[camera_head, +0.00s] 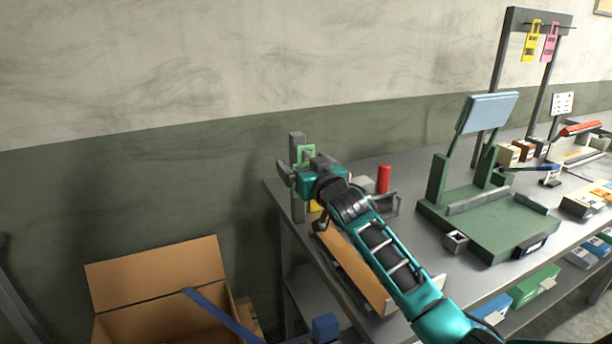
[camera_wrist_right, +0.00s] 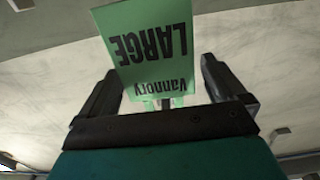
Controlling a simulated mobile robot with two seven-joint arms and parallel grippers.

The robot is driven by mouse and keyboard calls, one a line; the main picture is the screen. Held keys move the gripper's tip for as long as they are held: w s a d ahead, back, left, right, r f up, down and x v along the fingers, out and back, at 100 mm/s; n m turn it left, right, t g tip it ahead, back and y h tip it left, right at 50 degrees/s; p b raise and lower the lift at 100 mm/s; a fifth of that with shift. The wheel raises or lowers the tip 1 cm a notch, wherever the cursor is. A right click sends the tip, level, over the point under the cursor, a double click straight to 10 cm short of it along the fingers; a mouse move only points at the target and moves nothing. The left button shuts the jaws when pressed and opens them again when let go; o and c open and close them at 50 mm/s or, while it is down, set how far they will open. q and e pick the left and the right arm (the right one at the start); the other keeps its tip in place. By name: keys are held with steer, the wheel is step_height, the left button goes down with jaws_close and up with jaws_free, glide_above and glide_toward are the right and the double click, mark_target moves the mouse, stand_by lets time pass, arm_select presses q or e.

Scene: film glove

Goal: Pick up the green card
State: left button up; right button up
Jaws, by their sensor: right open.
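The green card (camera_head: 306,151) is at a grey upright post (camera_head: 296,150) on the far left corner of the workbench. In the right wrist view the green card (camera_wrist_right: 148,38) reads "LARGE" and "Vannory", upside down. My right gripper (camera_head: 303,169) is at the card in the head view and covers its lower part. In the right wrist view my right gripper (camera_wrist_right: 160,82) is open, with one finger on each side of the card and gaps visible. A second green piece shows behind the card's lower edge. My left gripper is not in view.
The grey workbench (camera_head: 405,243) holds a red cylinder (camera_head: 383,178) and a green stand (camera_head: 487,222) to the right of my arm. A yellow card (camera_head: 531,42) and a pink card (camera_head: 550,43) hang from a rack at upper right. An open cardboard box (camera_head: 155,275) is below left.

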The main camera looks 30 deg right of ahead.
steer(key=shift+w, duration=0.45)
steer(key=shift+c, duration=0.4)
steer(key=c, duration=1)
steer(key=shift+o, duration=0.2)
steer(key=shift+r, duration=0.15)
